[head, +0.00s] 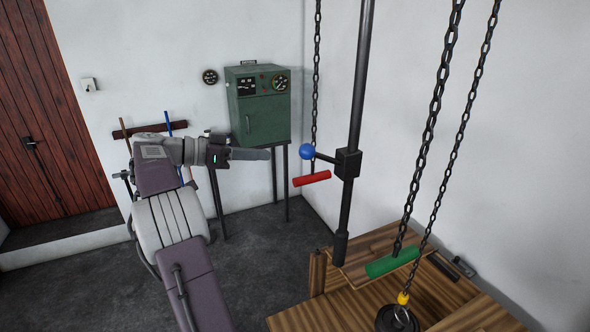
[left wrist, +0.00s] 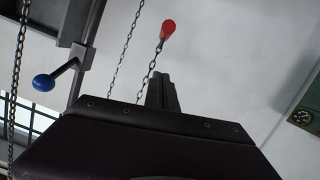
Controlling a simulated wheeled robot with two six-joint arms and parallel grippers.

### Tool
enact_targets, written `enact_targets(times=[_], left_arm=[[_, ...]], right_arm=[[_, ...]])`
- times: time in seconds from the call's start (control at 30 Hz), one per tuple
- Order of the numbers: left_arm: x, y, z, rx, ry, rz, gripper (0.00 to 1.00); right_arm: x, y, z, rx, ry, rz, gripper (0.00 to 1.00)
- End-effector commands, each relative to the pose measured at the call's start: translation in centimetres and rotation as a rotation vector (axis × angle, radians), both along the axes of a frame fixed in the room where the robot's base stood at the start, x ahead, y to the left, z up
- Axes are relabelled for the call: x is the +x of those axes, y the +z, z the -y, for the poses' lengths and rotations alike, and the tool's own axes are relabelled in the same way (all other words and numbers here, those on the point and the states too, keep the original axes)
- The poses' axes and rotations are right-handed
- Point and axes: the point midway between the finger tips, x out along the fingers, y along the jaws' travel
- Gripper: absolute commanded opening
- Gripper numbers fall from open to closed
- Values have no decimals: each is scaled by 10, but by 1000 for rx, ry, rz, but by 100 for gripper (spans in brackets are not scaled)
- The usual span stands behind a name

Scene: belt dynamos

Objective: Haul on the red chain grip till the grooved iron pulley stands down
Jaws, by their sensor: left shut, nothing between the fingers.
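The red chain grip (head: 312,178) is a short bar at the end of a dark hanging chain. It shows end-on in the left wrist view (left wrist: 168,29), beyond my fingertips. My left gripper (head: 268,154) is shut and empty, pointing right. In the head view it appears left of the red grip and slightly higher, with a gap between them. Its closed fingers show in the left wrist view (left wrist: 162,92). A dark round iron piece, seemingly the grooved pulley (head: 397,319), hangs under a yellow fitting (head: 403,298); its lower part is cut off. My right gripper is not in view.
A blue ball lever (head: 307,151) on a dark post (head: 357,100) is close above the red grip. A green grip (head: 392,263) hangs over the wooden bench (head: 340,311). A green cabinet (head: 262,115) stands behind my left gripper. Open floor lies below.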

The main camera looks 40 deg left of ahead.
Motion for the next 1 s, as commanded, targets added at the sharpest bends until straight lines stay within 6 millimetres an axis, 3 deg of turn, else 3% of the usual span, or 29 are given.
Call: enact_targets(times=[0.43, 0.7, 1.0], left_arm=[[78, -16, 47, -4, -5, -4, 0], [75, -54, 52, -4, 0, -4, 0], [75, -62, 53, 0, 0, -2, 0]], right_arm=[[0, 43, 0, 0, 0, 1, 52], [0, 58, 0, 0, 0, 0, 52], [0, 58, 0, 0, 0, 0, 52]])
